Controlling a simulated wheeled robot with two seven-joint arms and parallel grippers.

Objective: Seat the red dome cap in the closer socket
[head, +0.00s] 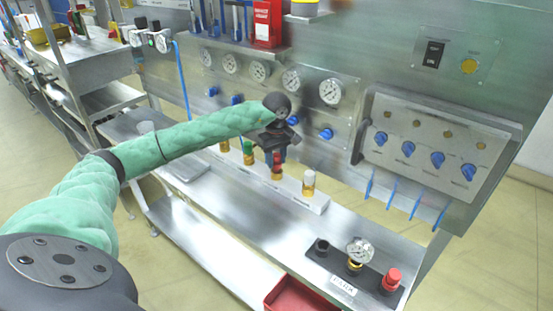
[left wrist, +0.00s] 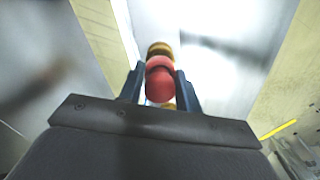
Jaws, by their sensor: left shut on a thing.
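My left gripper (head: 277,146) is over the middle of a pale rail (head: 231,171) on the bench, fingers pointing down. It is shut on a red cap (head: 277,158), which sits upright at a middle post of the rail; I cannot tell whether it is lifted clear. In the left wrist view the red cap (left wrist: 160,83) has a rounded end and lies between the two dark fingers, with amber parts beyond it. Another red knob-like cap (head: 392,277) stands on a dark plate (head: 345,270) at the front right. My right gripper is not in view.
On the rail, a green-topped post (head: 248,151) and a white-topped amber post (head: 308,183) flank the gripper. The dark plate also carries a gauge (head: 359,251) and a black socket-like piece (head: 321,246). A red bin (head: 294,297) lies at the front. A panel (head: 440,150) with blue knobs rises behind.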

